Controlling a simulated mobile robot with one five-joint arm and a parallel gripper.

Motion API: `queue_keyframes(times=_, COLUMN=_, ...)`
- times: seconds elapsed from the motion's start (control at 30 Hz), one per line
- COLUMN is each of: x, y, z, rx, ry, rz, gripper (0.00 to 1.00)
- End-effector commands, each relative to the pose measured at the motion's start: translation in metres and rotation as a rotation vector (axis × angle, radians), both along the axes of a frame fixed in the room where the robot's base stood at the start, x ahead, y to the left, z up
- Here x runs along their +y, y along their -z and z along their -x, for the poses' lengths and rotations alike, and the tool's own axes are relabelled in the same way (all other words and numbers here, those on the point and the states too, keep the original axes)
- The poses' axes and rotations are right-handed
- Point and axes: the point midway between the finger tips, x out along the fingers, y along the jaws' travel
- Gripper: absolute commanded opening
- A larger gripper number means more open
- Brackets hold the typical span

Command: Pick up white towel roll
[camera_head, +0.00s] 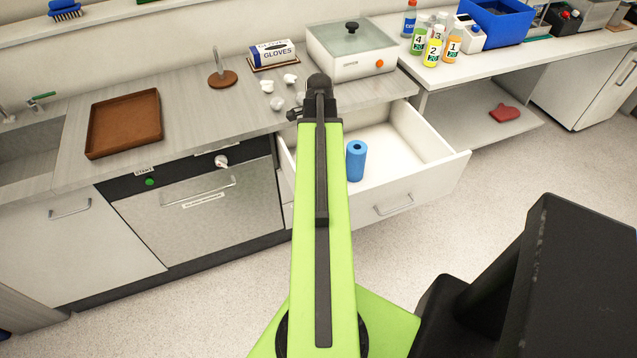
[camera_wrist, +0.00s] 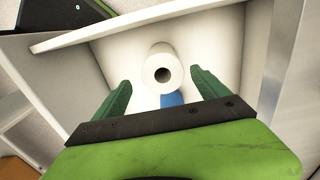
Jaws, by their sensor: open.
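The white towel roll (camera_wrist: 161,70) shows in the wrist view, inside the open white drawer (camera_wrist: 110,60), with its round end and dark core hole facing the camera. My gripper (camera_wrist: 160,88) is open, with one green finger to each side of the roll and some space between. I cannot tell how deep the roll sits between the fingers. A blue roll (camera_head: 356,160) stands in the drawer in the head view; part of a blue thing also shows just below the white roll in the wrist view. In the head view my arm hides the white roll and my gripper.
On the counter above are a glass-lidded white box (camera_head: 350,65), a gloves box (camera_head: 272,53), a brown tray (camera_head: 123,122) and several small white pieces. Numbered bottles (camera_head: 433,46) stand at the right.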

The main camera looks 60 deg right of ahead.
Motion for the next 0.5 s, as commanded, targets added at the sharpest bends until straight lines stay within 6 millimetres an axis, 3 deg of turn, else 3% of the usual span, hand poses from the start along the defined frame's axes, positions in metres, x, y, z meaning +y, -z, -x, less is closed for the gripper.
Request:
queue_keyframes(times=0.03, x=0.000, y=0.022, z=0.000, rx=0.000, ry=0.000, rz=0.000, gripper=0.85)
queue_keyframes(times=0.13, x=0.000, y=0.041, z=0.000, rx=0.000, ry=-0.001, rz=0.000, gripper=0.85)
queue_keyframes(times=0.5, x=-0.001, y=0.058, z=-0.001, rx=0.000, ry=-0.001, rz=0.000, gripper=0.85)
